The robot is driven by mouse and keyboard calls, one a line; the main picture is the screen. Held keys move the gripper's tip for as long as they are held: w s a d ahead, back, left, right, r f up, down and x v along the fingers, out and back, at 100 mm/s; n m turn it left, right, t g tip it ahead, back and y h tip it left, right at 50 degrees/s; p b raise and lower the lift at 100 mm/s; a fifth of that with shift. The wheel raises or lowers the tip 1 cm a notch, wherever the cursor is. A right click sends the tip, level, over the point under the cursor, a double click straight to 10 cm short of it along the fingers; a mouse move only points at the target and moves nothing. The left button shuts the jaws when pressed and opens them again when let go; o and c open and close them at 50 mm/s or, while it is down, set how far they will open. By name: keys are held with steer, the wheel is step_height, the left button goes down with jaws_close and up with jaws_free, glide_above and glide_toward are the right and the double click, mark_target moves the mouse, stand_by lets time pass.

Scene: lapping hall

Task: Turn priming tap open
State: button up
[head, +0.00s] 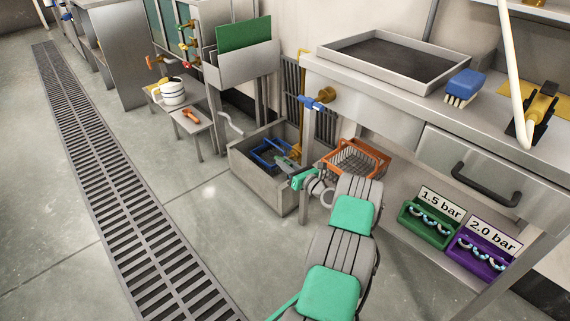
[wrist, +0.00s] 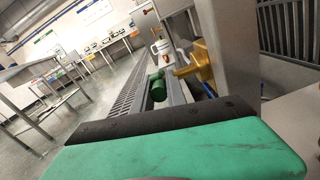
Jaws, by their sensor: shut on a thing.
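A tap with a dark green handle (wrist: 157,87) and a brass body (wrist: 200,65) sits by the grey bench leg (wrist: 235,50) in the wrist view. My gripper (wrist: 153,118) shows as a broad mint-green finger with a black edge, right up against the green handle. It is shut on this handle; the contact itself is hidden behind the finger. In the head view my gripper (head: 301,181) is at the bench leg, and it largely covers this tap. A second tap with a blue handle (head: 313,102) and brass body is higher on the bench corner.
A grey crate (head: 262,186) with blue items stands left of my gripper, and an orange basket (head: 366,167) is right behind it. The bench (head: 400,75) overhangs them. A 1.5 bar green bin (head: 430,226) and a 2.0 bar purple bin (head: 478,259) sit below. Floor is clear leftward.

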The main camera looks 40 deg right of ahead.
jaws_close()
steer(key=shift+r+p, duration=0.1)
steer(key=shift+p, duration=0.2)
steer(key=g+p, duration=0.1)
steer(key=p, duration=0.1)
steer(key=shift+r+p, duration=0.4)
steer(key=g+p, duration=0.1)
steer(key=p, duration=0.1)
steer(key=g+p, duration=0.1)
steer(key=p, duration=0.1)
steer(key=shift+r+g, duration=0.25)
steer(key=shift+g, duration=0.15)
steer(key=g+p, duration=0.3)
steer(key=shift+w+f+p, duration=0.1)
steer(key=shift+w+p, duration=0.05)
steer(key=shift+p, duration=0.15)
steer(key=shift+f+g+p, duration=0.2)
steer(key=shift+g+p, duration=0.45)
steer(key=shift+g, duration=0.95)
